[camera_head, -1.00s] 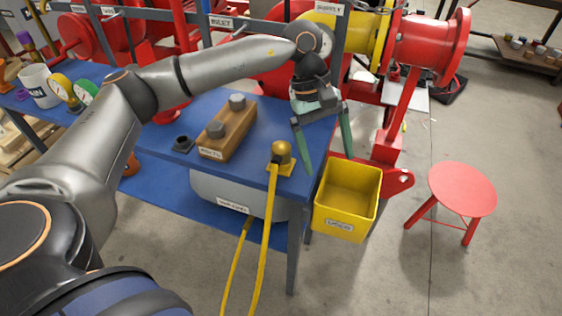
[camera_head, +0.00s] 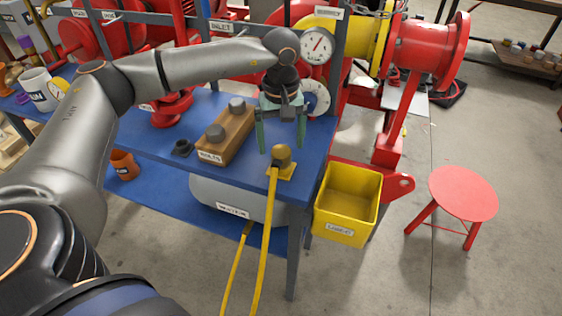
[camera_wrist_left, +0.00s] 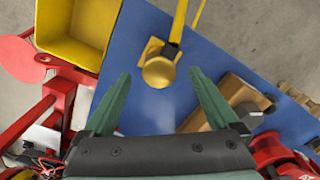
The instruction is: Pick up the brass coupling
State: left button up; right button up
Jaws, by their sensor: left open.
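The brass coupling (camera_head: 281,156) sits on a small yellow base plate near the front right corner of the blue bench, with a yellow strap or hose running from it down over the front edge. In the left wrist view the coupling (camera_wrist_left: 158,71) shows as a round brass end ahead of and between the fingers. My left gripper (camera_head: 281,145) points down just behind and above it, open and empty. Its green fingers stand wide apart in the left wrist view (camera_wrist_left: 160,85), apart from the coupling. My right gripper is not in view.
A wooden block with grey knobs (camera_head: 226,137) stands left of the coupling, with a small dark fitting (camera_head: 182,148) beside it. A yellow bin (camera_head: 347,200) hangs at the bench's right side. A red stool (camera_head: 463,195) stands farther right. Gauges and red pipework lie behind.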

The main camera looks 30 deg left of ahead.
aim_at(281, 151)
pick_arm(q)
notch_tip(281, 151, down, 4)
jog(key=shift+w+f, duration=0.1)
jog(key=shift+w, duration=0.05)
grip_shut()
dwell(0.7)
